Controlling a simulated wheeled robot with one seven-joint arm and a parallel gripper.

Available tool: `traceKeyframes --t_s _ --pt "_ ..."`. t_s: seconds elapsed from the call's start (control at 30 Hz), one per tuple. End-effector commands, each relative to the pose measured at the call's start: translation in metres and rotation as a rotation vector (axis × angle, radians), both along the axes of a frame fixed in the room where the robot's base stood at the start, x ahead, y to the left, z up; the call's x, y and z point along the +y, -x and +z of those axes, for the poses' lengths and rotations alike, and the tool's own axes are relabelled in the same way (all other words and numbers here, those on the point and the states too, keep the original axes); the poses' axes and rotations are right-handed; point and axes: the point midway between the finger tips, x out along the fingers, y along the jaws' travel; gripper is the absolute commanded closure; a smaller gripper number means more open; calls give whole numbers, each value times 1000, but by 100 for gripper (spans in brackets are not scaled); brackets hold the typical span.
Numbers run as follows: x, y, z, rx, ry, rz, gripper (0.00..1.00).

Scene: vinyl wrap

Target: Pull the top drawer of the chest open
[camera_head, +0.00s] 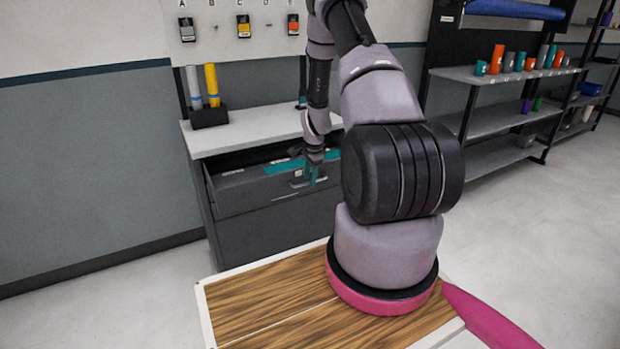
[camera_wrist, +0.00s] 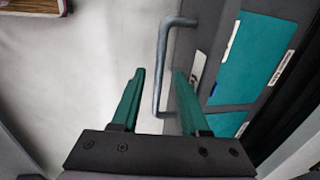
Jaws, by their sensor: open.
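The grey chest (camera_head: 262,236) stands behind my base, under a white top. Its top drawer (camera_head: 250,192) is pulled partly out, and its inside shows teal and dark contents with white labels. The drawer's grey bar handle (camera_wrist: 160,65) shows in the wrist view, with the drawer front and a teal panel to its right. My gripper (camera_head: 312,178) is at the drawer front. In the wrist view, my gripper (camera_wrist: 158,92) is open, its two teal fingers on either side of the handle. I cannot tell whether either finger touches it.
A black holder (camera_head: 208,117) with a grey and a yellow roll stands on the chest top (camera_head: 255,126). A shelf rack (camera_head: 490,120) with coloured cups is at the right. A wood-topped surface (camera_head: 265,300) lies in front. The floor left of the chest is clear.

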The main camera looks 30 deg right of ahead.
Motion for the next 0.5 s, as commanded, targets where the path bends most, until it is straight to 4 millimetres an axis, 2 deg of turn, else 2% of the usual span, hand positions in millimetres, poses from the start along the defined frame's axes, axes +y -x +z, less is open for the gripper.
traceKeyframes --t_s 0.17,0.5 --pt "-1 3 22 -3 2 0 55" --pt "-1 16 86 -3 2 0 55"
